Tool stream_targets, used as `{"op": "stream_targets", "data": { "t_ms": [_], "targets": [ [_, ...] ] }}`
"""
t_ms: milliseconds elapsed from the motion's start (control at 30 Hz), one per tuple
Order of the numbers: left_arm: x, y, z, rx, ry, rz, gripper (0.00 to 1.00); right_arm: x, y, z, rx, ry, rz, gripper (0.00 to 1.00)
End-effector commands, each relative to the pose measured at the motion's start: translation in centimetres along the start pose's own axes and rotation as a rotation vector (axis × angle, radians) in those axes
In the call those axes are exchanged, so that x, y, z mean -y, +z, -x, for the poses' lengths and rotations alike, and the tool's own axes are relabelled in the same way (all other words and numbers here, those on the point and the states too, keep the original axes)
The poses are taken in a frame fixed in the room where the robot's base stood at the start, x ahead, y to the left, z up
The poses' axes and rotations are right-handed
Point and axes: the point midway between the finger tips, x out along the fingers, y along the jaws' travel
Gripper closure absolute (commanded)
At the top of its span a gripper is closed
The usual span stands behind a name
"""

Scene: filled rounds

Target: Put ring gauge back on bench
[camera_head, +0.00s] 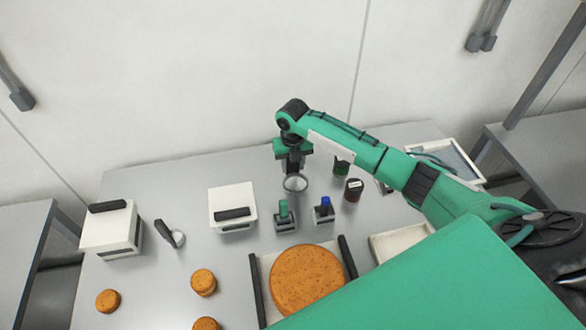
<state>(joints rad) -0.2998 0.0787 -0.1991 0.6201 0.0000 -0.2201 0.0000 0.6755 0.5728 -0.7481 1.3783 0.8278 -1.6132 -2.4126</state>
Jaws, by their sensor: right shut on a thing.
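The ring gauge (295,184), a thin grey ring, hangs under my right gripper (293,168) at the back middle of the bench (170,185). My right gripper points down and is shut on it. The ring looks slightly above the bench top, though the gap is hard to judge. My left gripper is not in view.
White boxes (232,203) (110,232) and a dark-handled ring tool (170,234) stand left. Green-topped (284,215) and blue-topped (324,209) items and jars (353,189) are close to the gripper. A tray (347,262) holds a large round cake (306,279). Small cakes (204,281) lie front left.

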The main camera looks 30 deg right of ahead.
Motion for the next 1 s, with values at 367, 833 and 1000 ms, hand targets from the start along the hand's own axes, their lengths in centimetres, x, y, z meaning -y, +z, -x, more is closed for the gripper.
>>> {"op": "stream_targets", "data": {
  "t_ms": [367, 833, 1000],
  "targets": [
    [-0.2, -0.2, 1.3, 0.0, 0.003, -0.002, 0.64, 0.0, 0.0, -3.9, 0.001, -0.001, 0.001, 0.84],
    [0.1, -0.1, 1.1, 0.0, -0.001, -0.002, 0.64, 0.1, 0.0, -4.3, 0.001, -0.001, 0.0, 0.41],
    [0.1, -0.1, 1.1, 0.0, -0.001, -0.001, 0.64, 0.0, 0.0, -4.3, 0.001, -0.001, 0.001, 0.38]
  ]
}}
